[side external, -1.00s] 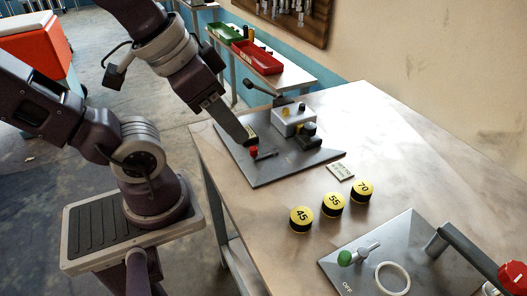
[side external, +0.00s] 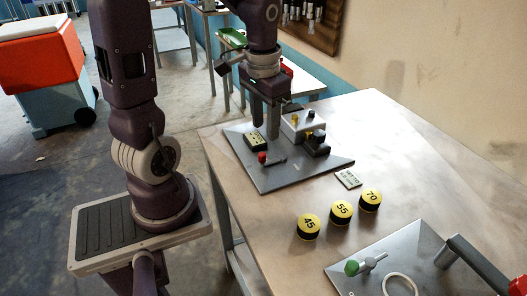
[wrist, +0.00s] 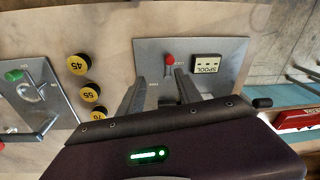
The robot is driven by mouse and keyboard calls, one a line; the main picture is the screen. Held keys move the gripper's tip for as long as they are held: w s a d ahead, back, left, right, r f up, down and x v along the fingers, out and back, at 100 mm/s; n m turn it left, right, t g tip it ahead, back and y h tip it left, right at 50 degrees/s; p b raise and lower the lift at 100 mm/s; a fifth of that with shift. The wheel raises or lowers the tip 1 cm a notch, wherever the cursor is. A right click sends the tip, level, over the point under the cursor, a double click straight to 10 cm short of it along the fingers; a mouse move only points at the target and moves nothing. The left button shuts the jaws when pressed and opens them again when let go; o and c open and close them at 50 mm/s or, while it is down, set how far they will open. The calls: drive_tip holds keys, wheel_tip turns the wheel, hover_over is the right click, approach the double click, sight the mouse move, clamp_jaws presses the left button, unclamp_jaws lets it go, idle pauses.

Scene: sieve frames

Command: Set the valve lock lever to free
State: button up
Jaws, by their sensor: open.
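A small lever with a red knob (side external: 262,157) lies low on a grey metal plate (side external: 290,178); its stem runs to the right of the knob in the side view. I take it for the valve lock lever. In the wrist view the red knob (wrist: 169,59) shows beyond the fingertips, with small print beside it that I cannot read surely. My gripper (side external: 264,136) points down over the plate, just behind the lever in the side view. Its fingers (wrist: 160,77) are apart and hold nothing. I cannot tell whether a finger touches the lever.
A block marked SPOOL (wrist: 207,64) sits beside the lever. A light grey valve block (side external: 303,124) with dark and yellow parts stands close on the right. Yellow discs 45 (side external: 308,227), 55 (side external: 341,212) and 70 (side external: 370,199) and a green-knobbed lever (side external: 353,267) are nearer.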

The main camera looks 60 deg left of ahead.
sight(262, 154)
drive_tip(key=shift+n+g+h, duration=0.3)
drive_tip(key=shift+g+h, duration=0.1)
drive_tip(key=a+f, duration=0.3)
drive_tip(key=shift+w+f, duration=0.3)
wheel_tip(262, 154, down, 7)
drive_tip(key=shift+f, duration=0.1)
clamp_jaws()
idle(0.7)
